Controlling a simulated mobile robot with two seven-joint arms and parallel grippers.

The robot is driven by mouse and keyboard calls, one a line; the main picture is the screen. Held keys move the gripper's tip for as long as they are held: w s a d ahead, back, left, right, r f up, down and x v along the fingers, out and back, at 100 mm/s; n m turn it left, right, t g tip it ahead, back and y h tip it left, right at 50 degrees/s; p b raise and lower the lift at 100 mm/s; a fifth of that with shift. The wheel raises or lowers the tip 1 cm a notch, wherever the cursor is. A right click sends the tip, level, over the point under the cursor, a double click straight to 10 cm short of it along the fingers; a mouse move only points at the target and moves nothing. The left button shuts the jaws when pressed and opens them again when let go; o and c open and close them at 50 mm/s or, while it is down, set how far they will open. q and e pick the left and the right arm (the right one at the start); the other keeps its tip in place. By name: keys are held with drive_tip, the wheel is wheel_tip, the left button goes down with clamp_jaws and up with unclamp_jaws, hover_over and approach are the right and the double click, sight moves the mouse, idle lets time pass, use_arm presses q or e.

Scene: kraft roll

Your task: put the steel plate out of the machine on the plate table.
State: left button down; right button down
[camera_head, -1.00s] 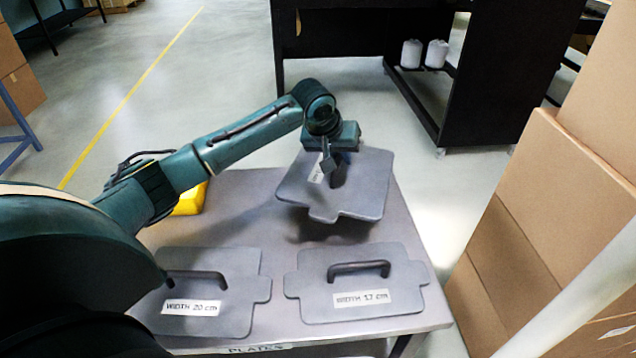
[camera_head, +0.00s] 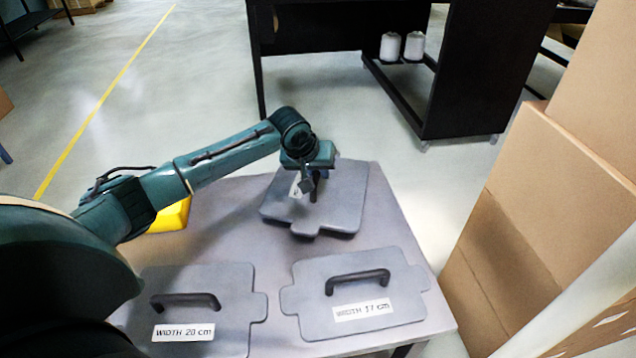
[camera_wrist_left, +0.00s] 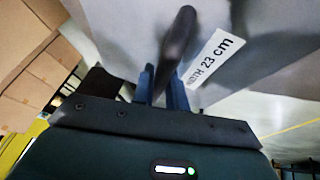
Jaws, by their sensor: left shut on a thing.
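My left gripper (camera_head: 308,186) is shut on the dark handle (camera_wrist_left: 177,38) of a grey steel plate (camera_head: 343,202). Its label reads 23 cm in the left wrist view (camera_wrist_left: 212,60). The plate is over the back part of the grey plate table (camera_head: 225,220), low and close to its top; I cannot tell whether it touches. Two other plates lie flat along the table's front: the 20 cm plate (camera_head: 225,285) at left and the 17 cm plate (camera_head: 310,275) at right. My right gripper is not in view.
A yellow object (camera_head: 172,216) is at the table's left edge, partly behind my left arm. Cardboard boxes (camera_head: 560,190) are stacked close on the right. A black frame (camera_head: 480,70) with white rolls (camera_head: 390,46) stands behind. Bare tabletop shows left of the held plate.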

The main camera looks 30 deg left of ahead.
sight(320, 184)
use_arm(q)
drive_tip(key=shift+w+f, duration=0.1)
drive_tip(key=shift+f, duration=1.6)
drive_tip(key=c, duration=1.8)
unclamp_jaws()
drive_tip(key=shift+f, duration=0.2)
drive_tip(key=shift+c, duration=0.2)
drive_tip(key=o, duration=0.4)
drive_tip(key=shift+o, duration=0.2)
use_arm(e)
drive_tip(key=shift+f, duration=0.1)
use_arm(q)
drive_tip(key=shift+r, duration=0.1)
drive_tip(key=v, duration=1.2)
drive_tip(key=shift+p, duration=0.4)
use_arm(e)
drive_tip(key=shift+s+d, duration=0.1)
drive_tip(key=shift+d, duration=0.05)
